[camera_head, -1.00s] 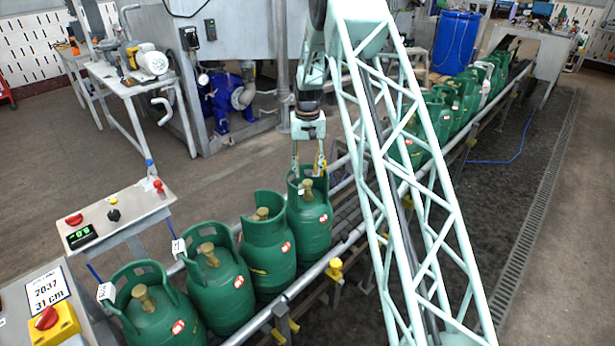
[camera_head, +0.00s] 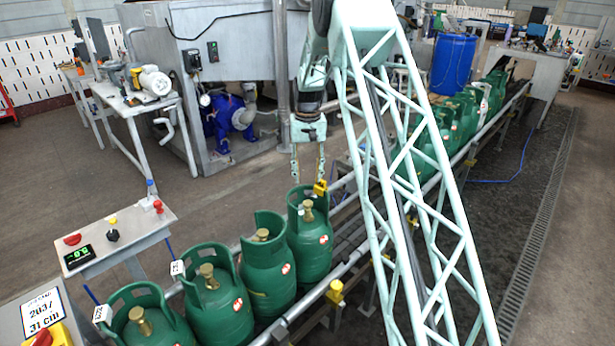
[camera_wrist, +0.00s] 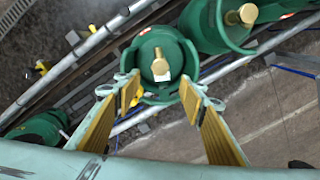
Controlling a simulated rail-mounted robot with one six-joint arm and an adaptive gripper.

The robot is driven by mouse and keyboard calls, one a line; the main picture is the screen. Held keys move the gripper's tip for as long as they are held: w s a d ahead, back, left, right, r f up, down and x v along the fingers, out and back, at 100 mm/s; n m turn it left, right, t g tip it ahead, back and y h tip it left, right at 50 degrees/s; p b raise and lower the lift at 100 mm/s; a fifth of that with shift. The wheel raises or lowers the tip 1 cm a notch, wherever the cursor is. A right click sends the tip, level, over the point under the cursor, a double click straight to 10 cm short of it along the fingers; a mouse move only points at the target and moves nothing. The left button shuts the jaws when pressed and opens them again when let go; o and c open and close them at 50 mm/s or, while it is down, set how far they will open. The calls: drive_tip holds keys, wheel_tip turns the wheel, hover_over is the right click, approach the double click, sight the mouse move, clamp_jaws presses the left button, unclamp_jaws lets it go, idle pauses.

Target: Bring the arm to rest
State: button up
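My gripper (camera_head: 308,183) hangs pointing down over the conveyor (camera_head: 350,238), its two fingers apart with nothing between them. Right under it stands an upright green gas cylinder (camera_head: 310,250) with a brass valve, its collar just below the fingertips. In the wrist view the open fingers (camera_wrist: 160,90) frame the same cylinder (camera_wrist: 160,45), which has a small white tag near its valve. I cannot tell the exact gap between fingertips and collar. My pale lattice arm link crosses the head view and hides part of the conveyor.
Three more cylinders stand close to its left, the nearest being a green cylinder (camera_head: 267,275). Several cylinders (camera_head: 470,105) line the far conveyor. The floor right of the conveyor is clear.

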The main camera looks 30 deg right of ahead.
idle(0.3)
drive_tip(key=s+a+r+n+t, duration=0.1)
drive_tip(key=s+a+r, duration=0.4)
drive_tip(key=s+r, duration=0.4)
drive_tip(key=s+a+r, duration=0.6)
drive_tip(key=s+r, duration=0.1)
drive_tip(key=r, duration=0.5)
drive_tip(key=s+a+r+n+t, duration=0.1)
drive_tip(key=s+a+r, duration=0.4)
drive_tip(key=s+r, duration=0.4)
drive_tip(key=s+a+r+n, duration=0.1)
drive_tip(key=s+a+r, duration=0.2)
drive_tip(key=s, duration=0.6)
drive_tip(key=s+a+r, duration=0.3)
drive_tip(key=s+r, duration=0.1)
drive_tip(key=s, duration=0.4)
drive_tip(key=s+a+f+t, duration=0.1)
drive_tip(key=s, duration=0.9)
drive_tip(key=s+a+f+n+t, duration=0.1)
drive_tip(key=s+a+f, duration=0.1)
drive_tip(key=s, duration=0.7)
drive_tip(key=shift+s+a, duration=0.25)
drive_tip(key=shift+s, duration=0.15)
